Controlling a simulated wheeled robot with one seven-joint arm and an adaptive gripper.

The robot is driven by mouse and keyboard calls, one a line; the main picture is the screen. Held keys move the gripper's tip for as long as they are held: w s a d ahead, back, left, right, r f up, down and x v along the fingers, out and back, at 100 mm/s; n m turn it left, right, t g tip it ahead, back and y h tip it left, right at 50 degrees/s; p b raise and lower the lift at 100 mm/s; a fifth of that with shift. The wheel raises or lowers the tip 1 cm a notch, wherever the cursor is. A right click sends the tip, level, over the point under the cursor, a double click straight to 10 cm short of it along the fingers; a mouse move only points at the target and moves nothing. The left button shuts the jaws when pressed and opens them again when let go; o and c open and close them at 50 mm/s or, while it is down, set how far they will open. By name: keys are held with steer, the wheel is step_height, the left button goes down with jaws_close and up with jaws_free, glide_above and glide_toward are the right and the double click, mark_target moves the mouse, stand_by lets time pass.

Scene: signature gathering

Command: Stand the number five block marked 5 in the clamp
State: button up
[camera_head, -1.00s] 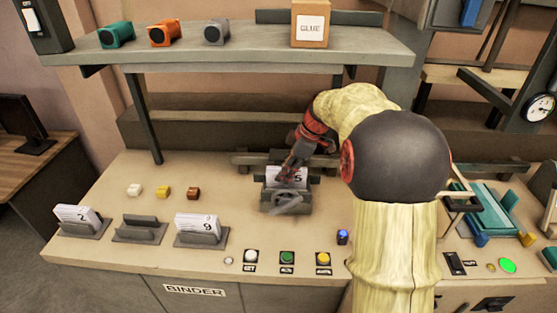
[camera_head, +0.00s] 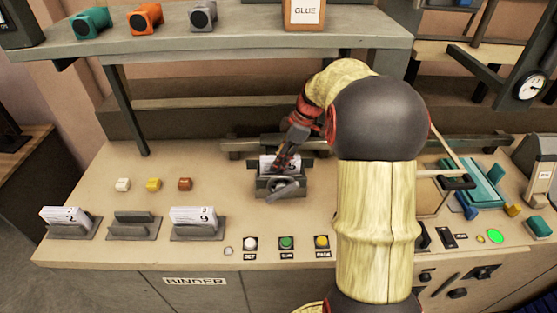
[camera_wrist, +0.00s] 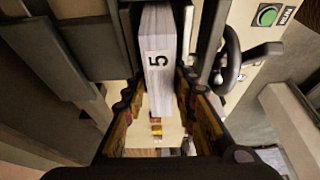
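The white block marked 5 (camera_head: 291,165) stands at the grey clamp (camera_head: 282,187) in the middle of the bench. The clamp's handle (camera_wrist: 232,62) is beside the block in the wrist view. How deep the block sits in the clamp is hidden.
Left of the clamp are a holder with a block marked 2 (camera_head: 66,216), an empty holder (camera_head: 134,226) and a holder with a block marked 9 (camera_head: 196,218). White, green (camera_head: 286,243) and yellow buttons line the front. A shelf (camera_head: 240,38) overhangs the back.

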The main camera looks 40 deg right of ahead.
steer(key=shift+o, duration=1.2)
steer(key=shift+r, duration=0.1)
steer(key=shift+r, duration=0.25)
steer(key=s+d, duration=0.7)
steer(key=d, duration=0.3)
steer(key=shift+s+r+p, duration=0.25)
steer(key=shift+r+p, duration=0.05)
steer(key=shift+r, duration=0.05)
steer(key=shift+a, duration=0.1)
